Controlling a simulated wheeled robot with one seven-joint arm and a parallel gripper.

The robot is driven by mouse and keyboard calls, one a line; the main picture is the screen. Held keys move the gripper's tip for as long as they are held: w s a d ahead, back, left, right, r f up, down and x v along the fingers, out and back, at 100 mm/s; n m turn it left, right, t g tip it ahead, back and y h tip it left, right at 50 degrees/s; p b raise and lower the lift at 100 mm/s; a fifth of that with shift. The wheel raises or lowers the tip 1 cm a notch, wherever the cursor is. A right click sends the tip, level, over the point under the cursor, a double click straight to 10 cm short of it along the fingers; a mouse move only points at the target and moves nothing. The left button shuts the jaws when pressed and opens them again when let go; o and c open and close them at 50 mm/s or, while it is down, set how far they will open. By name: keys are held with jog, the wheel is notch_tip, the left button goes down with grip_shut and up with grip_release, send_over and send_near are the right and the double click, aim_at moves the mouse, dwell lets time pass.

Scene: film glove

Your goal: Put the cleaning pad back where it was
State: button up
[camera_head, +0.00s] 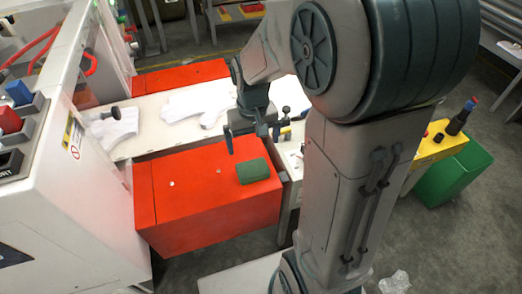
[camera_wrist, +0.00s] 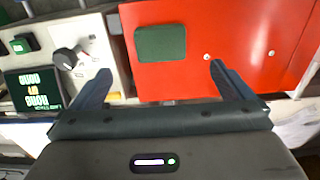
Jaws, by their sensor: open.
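The green cleaning pad (camera_head: 254,171) lies flat on top of the red box, near its right edge.
The red box (camera_head: 180,210) stands in front of a white conveyor (camera_head: 150,133) carrying white gloves (camera_head: 190,104). A white machine with buttons (camera_head: 75,140) is at left. A green bin (camera_head: 455,175) stands at right.

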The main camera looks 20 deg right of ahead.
jog(key=s+r+t, duration=0.2)
jog(key=s+r, duration=0.5)
jog(key=s, duration=0.5)
jog(key=shift+r+t, duration=0.2)
jog(key=shift+t, duration=0.1)
